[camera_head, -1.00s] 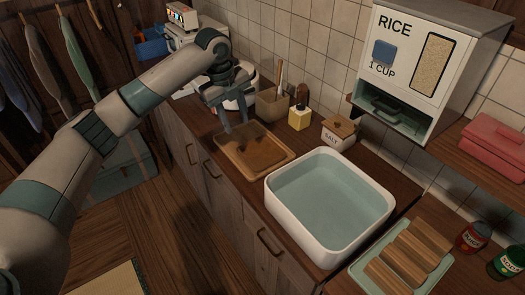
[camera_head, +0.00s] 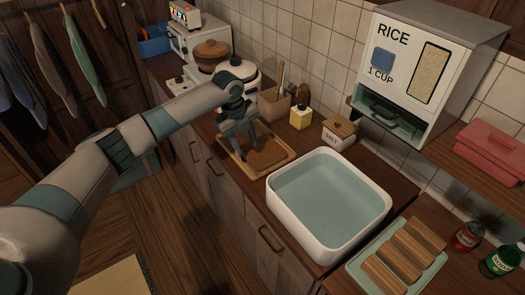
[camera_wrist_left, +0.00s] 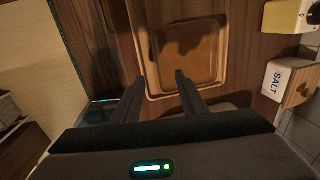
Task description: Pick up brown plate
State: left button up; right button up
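The brown plate (camera_head: 262,158) is a flat, square-looking piece lying inside a lighter wooden tray (camera_head: 283,165) on the counter. In the wrist view the plate (camera_wrist_left: 190,62) fills most of the tray, whose rim (camera_wrist_left: 142,45) runs around it. My left gripper (camera_head: 243,152) is over the left part of the tray with its fingers pointing down. In the wrist view its two fingers (camera_wrist_left: 160,82) are apart with nothing between them, near the close edge of the plate. I cannot tell whether the fingertips touch it. My right gripper is not in view.
A white basin (camera_head: 330,205) stands right of the tray. Pots (camera_head: 211,53) stand farther back. The rice dispenser (camera_head: 425,65) overhangs at the right.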

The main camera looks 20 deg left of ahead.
aim_at(251, 162)
pick_arm(q)
jog(key=shift+w+f, duration=0.1)
jog(key=shift+f, duration=0.7)
jog(key=shift+d, duration=0.1)
jog(key=shift+d+f+p, duration=0.2)
jog(key=shift+f+p, duration=0.35)
jog(key=shift+p, duration=0.2)
jog(key=f, duration=0.1)
jog(key=f+p, duration=0.1)
jog(key=f, duration=0.1)
jog(key=shift+w+d, duration=0.2)
jog(key=shift+d, duration=0.1)
jog(key=shift+f+p, duration=0.3)
jog(key=shift+f, duration=0.25)
